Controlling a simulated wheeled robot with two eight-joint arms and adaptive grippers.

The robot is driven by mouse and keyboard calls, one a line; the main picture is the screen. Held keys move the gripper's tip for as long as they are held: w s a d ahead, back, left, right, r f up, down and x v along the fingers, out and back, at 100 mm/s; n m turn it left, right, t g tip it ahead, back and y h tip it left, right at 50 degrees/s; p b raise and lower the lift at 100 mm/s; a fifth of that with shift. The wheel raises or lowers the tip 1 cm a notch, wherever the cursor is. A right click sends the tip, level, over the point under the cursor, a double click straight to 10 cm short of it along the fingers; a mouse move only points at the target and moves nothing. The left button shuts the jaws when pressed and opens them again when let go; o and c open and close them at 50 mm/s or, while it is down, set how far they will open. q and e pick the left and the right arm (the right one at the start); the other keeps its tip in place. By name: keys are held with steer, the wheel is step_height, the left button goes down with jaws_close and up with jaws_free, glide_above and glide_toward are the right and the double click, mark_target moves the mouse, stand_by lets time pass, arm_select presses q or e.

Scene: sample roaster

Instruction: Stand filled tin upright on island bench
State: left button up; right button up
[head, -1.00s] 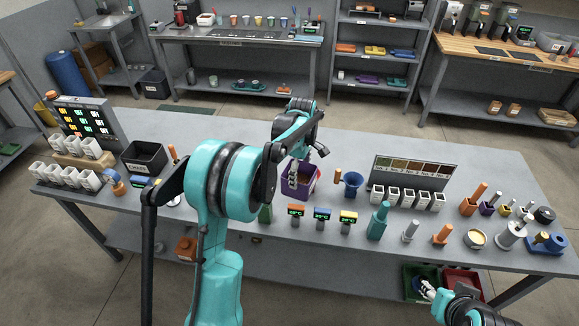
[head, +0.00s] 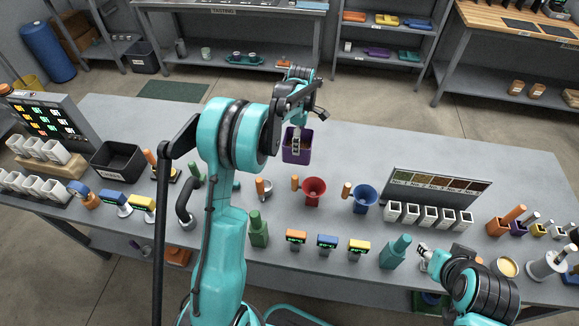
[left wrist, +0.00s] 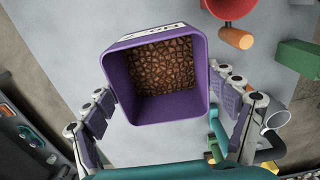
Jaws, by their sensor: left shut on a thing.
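The purple tin (head: 297,152) is over the island bench (head: 250,128), toward its far side. In the left wrist view the tin (left wrist: 155,115) is seen from above, its open mouth showing many brown beans inside. My left gripper (head: 296,138) is shut on it; its fingers (left wrist: 165,108) lie along two opposite sides. The tin looks roughly upright, but its underside is hidden, so I cannot tell whether it touches the bench. My right gripper (head: 425,254) is low at the front right, near a teal bottle-shaped thing; its fingers are too small to read.
White cups (head: 430,216) stand before a colour-sample board (head: 440,188). A black bin (head: 117,160) is at left. Bench surface left and right of the tin is clear.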

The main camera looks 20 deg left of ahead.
arm_select(q)
steer(key=f, duration=0.2)
steer(key=f+b, duration=0.1)
steer(key=f, duration=0.3)
steer(key=shift+w+a, duration=0.1)
steer(key=shift+w, duration=0.15)
steer(key=shift+f+b, duration=0.7)
steer(key=shift+f, duration=1.55)
steer(key=shift+f, duration=0.15)
steer(key=o, duration=1.5)
